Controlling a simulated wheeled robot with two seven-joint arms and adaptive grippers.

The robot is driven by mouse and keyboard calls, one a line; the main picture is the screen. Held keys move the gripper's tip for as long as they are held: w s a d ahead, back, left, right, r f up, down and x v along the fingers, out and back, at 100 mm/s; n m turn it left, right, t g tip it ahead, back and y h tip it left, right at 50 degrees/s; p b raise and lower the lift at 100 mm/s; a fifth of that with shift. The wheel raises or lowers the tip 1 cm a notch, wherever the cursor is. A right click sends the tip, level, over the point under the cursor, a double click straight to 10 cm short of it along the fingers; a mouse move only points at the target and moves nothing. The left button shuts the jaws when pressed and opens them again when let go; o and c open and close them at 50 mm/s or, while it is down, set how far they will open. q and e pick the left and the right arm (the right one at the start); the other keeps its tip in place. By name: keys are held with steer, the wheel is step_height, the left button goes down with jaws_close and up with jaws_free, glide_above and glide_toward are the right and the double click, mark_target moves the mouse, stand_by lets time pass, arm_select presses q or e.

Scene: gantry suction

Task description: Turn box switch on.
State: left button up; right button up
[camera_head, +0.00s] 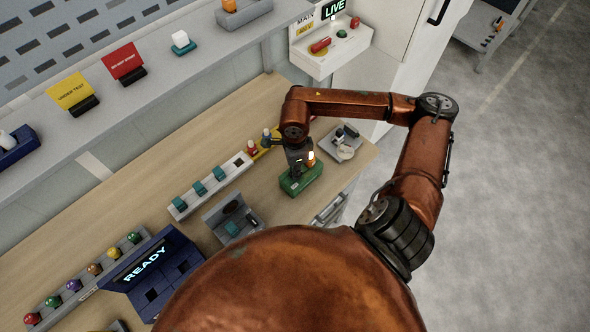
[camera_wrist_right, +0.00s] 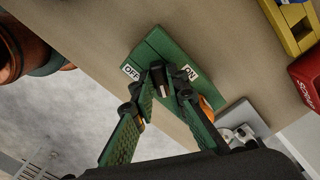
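The green switch box (camera_head: 301,181) stands on the wooden bench near its right end. In the right wrist view the box (camera_wrist_right: 165,47) shows a white OFF label (camera_wrist_right: 131,71) at left and an ON label (camera_wrist_right: 190,73) at right. My right gripper (camera_head: 297,166) points down over the box. In the wrist view its fingertips (camera_wrist_right: 166,80) are close together at the box, between the two labels. A small dark part with a pale end shows between them. The fingers hide most of the switch, so its position and any grip on it are unclear. My left gripper is out of view.
An orange round part (camera_wrist_right: 206,107) shows beside the box. A grey tray (camera_head: 343,144) lies to the right, a strip of teal switches (camera_head: 211,182) to the left. A READY console (camera_head: 152,272) is at lower left.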

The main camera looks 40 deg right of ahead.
steer(key=o, duration=0.4)
step_height(320, 180, up, 12)
stand_by(0.6)
stand_by(0.5)
